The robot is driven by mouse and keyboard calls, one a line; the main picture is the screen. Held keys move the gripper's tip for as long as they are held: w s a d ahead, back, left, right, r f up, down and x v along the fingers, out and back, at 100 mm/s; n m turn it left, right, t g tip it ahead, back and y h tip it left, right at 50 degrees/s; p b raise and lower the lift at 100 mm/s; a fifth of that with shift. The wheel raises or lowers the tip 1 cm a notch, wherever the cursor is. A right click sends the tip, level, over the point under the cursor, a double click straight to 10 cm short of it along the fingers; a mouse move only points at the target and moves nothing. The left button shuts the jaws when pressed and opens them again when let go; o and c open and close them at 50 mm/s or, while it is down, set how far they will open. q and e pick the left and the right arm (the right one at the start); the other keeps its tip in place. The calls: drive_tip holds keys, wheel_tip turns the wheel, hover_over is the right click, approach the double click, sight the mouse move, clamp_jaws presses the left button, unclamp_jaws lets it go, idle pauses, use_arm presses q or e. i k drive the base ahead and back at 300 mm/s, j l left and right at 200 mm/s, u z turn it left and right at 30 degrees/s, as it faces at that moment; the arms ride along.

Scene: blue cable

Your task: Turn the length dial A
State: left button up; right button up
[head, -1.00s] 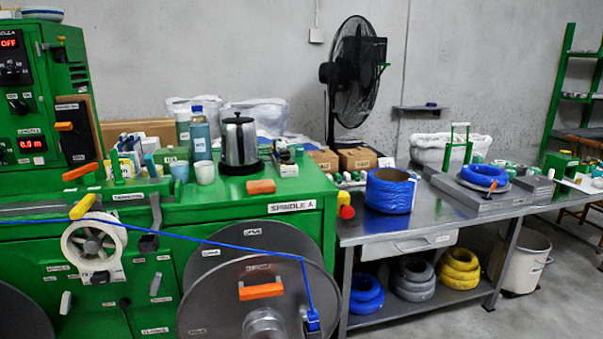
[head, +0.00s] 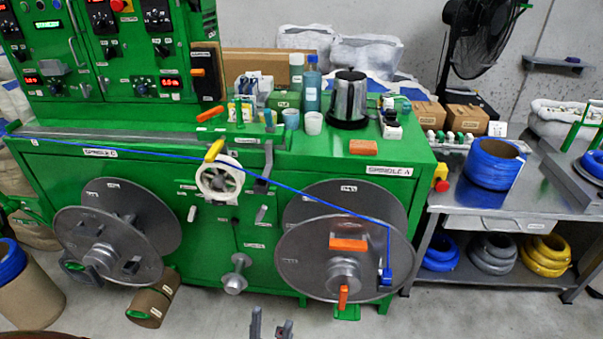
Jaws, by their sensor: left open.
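The green machine's upper right panel (head: 150,40) has a dark dial (head: 146,82) beside a small red-lit display (head: 170,82). Its label is too small to read, but it sits on the spindle A side of the cabinet. A larger black knob (head: 158,18) is higher on the same panel. My left gripper (head: 270,327) shows only its fingertips at the bottom edge. It is open, empty, low in front of the machine and far from the dials. My right gripper is not in view.
A blue cable (head: 300,190) runs across the machine front to the spindle A reel (head: 345,255). Another reel (head: 110,255) is at left. Bottles, cups and a steel kettle (head: 348,95) stand on the cabinet top. A metal bench (head: 470,210) is at right. Grey floor in front is partly clear.

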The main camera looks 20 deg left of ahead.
sight(142, 89)
drive_tip(key=j+u, duration=0.1)
drive_tip(key=u, duration=0.85)
drive_tip(key=i+j+u, duration=0.1)
drive_tip(key=u, duration=0.4)
